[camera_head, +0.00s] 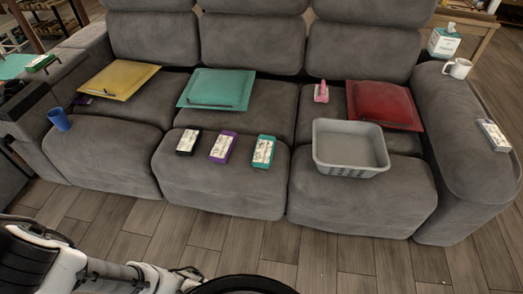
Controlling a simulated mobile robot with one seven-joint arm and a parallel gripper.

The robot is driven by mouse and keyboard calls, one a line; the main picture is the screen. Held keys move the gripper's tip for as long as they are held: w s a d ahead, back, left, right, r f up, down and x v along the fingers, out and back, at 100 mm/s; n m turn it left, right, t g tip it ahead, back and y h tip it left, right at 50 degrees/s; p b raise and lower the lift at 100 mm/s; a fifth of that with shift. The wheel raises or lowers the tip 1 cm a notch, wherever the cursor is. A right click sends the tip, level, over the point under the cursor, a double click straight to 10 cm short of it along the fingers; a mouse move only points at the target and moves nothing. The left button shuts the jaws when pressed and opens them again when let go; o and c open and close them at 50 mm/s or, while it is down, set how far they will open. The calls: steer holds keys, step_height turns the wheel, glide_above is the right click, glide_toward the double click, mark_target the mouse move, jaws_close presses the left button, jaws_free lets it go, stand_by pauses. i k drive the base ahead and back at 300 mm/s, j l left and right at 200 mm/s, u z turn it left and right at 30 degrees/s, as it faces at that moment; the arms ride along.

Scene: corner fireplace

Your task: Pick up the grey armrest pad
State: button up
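A small grey pad (494,135) with a white, printed top lies on the broad right armrest (468,175) of the grey sofa. It sits near the outer right side of the armrest, with nothing touching it. My arm shows at the bottom left, low over the floor and far from the pad. My gripper's fingers cannot be made out in this view.
A white mug (457,68) stands farther back on the same armrest. A grey basket (350,148) sits on the right seat, before a red cushion (384,105). Black (187,142), purple (222,147) and teal (263,151) pads lie mid-sofa. Wooden floor (345,268) is clear in front.

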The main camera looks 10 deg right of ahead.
mark_target(496, 139)
steer(key=z, duration=1.8)
steer(key=i+j+z, duration=0.4)
steer(key=i, duration=0.25)
steer(key=i+j+z, duration=0.4)
steer(key=i+j, duration=0.2)
steer(key=j, duration=0.25)
